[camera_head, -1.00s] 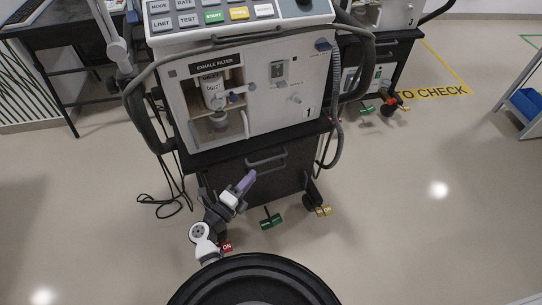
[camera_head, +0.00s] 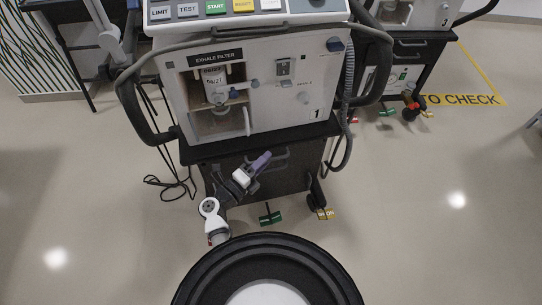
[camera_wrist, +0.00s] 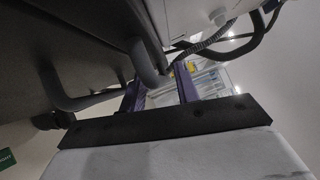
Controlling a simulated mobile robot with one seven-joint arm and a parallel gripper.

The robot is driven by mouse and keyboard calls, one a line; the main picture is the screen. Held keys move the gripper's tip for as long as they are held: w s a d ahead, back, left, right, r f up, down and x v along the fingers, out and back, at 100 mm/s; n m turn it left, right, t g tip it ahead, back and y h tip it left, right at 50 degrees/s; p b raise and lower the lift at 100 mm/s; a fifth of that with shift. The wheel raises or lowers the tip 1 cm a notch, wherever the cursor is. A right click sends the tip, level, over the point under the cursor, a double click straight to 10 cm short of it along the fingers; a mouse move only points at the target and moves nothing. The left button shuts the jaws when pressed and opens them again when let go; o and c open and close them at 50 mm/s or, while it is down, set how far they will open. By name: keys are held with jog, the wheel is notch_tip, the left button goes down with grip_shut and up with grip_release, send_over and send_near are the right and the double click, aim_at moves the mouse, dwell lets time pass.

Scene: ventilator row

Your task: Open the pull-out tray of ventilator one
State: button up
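Ventilator one (camera_head: 290,110) is the white unit marked "1" on a black cart. Its pull-out tray (camera_head: 292,182) is the dark front under the black shelf and looks shut. The tray's grey handle (camera_head: 283,155) is partly hidden behind my gripper (camera_head: 263,160). In the wrist view my gripper (camera_wrist: 160,90) has its two purple fingers apart. The handle (camera_wrist: 146,62) crosses the view from the left, and part of it lies at the gap between the fingers. I cannot tell whether the fingers touch it.
Hoses (camera_head: 347,120) hang at the ventilator's right side, and black cables (camera_head: 172,185) lie on the floor at left. The cart has castors with coloured tags (camera_head: 270,218). Another ventilator (camera_head: 405,60) stands behind at right. The floor at right is open.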

jog(key=shift+w+d, duration=0.2)
jog(key=shift+w, duration=0.05)
grip_shut()
dwell(0.3)
